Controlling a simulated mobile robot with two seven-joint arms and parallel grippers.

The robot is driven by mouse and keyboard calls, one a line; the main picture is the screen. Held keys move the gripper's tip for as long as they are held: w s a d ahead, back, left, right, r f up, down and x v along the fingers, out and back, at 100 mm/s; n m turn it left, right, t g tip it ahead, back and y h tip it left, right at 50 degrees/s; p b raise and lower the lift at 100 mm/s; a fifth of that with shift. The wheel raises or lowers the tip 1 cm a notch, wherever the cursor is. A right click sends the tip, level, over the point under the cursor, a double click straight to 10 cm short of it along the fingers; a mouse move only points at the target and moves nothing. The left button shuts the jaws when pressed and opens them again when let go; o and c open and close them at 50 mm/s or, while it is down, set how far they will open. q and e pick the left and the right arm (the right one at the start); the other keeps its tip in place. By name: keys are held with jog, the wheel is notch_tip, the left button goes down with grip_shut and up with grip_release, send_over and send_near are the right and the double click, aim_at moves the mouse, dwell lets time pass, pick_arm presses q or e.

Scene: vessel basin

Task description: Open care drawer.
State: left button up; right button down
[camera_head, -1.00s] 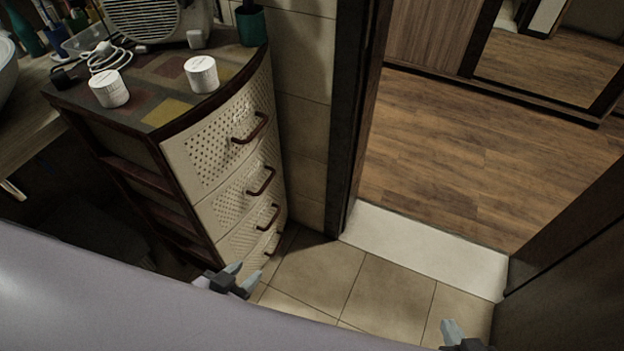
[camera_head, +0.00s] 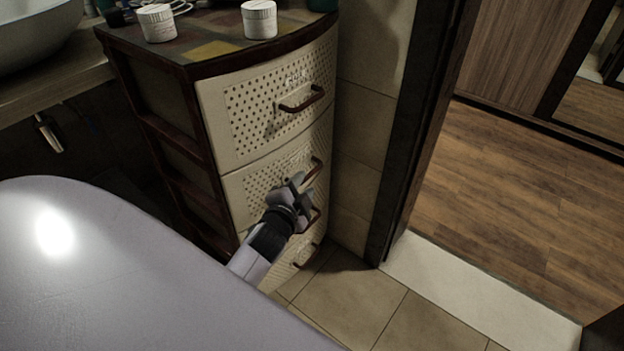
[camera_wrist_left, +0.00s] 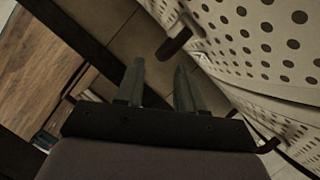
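A tall chest (camera_head: 180,150) with cream, perforated curved drawer fronts stands beside the doorway, all its drawers shut. Its top drawer (camera_head: 240,120) has a dark red bar handle (camera_head: 302,98) and a faint mark above it. The second drawer (camera_head: 245,190) has a similar handle (camera_head: 316,168); lower handles are partly behind my gripper. I cannot tell which is the care drawer. My left gripper (camera_head: 298,187) is in front of the second and third drawers, near their handles. In the left wrist view its fingers (camera_wrist_left: 158,88) are apart and empty, beside a handle (camera_wrist_left: 174,43). My right gripper is out of view.
A basin (camera_head: 35,30) on a counter is at the left. A dark door frame (camera_head: 425,130) rises to the right of the chest. Tiled floor (camera_head: 345,300) in front is clear.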

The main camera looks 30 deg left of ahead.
aim_at(309, 177)
pick_arm(q)
jog(key=shift+b+x, duration=0.85)
jog(key=shift+x, duration=2.45)
grip_shut()
